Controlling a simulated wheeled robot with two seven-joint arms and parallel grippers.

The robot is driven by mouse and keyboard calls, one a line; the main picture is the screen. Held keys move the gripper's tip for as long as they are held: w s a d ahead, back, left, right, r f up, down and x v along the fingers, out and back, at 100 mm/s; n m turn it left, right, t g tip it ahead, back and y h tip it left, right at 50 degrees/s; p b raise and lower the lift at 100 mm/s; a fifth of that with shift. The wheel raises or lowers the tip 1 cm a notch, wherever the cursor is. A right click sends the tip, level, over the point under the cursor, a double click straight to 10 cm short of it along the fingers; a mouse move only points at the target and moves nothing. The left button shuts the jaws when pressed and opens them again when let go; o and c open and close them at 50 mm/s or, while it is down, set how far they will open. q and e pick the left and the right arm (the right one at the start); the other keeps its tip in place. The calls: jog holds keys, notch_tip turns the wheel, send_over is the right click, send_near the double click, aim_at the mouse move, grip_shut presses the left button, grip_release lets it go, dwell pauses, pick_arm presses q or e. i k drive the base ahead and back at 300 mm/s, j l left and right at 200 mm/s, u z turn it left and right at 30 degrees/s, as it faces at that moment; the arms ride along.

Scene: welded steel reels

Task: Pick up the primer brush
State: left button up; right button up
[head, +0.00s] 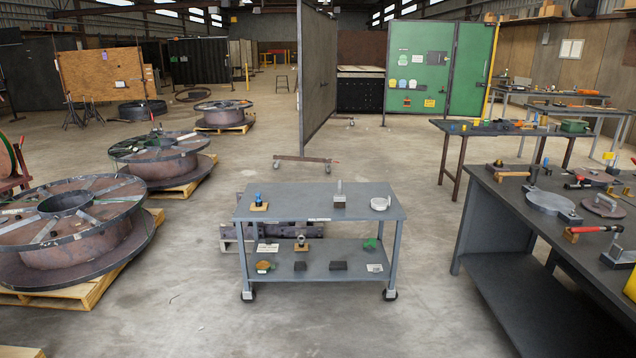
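I cannot make out a primer brush for certain. A red-handled tool (597,229) lies on the dark workbench (497,235) at the right, with its left end at a small wooden block; it is too small to tell whether it is a brush. Neither of my grippers is in view.
Large steel reels (75,232) on wooden pallets (90,291) line the left side. A dark upright screen (318,80) on a wheeled foot stands behind the cart. A smaller table (480,129) stands beyond the workbench. The concrete floor in front of the cart is clear.

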aim_at(339, 197)
jog(key=i, duration=3.45)
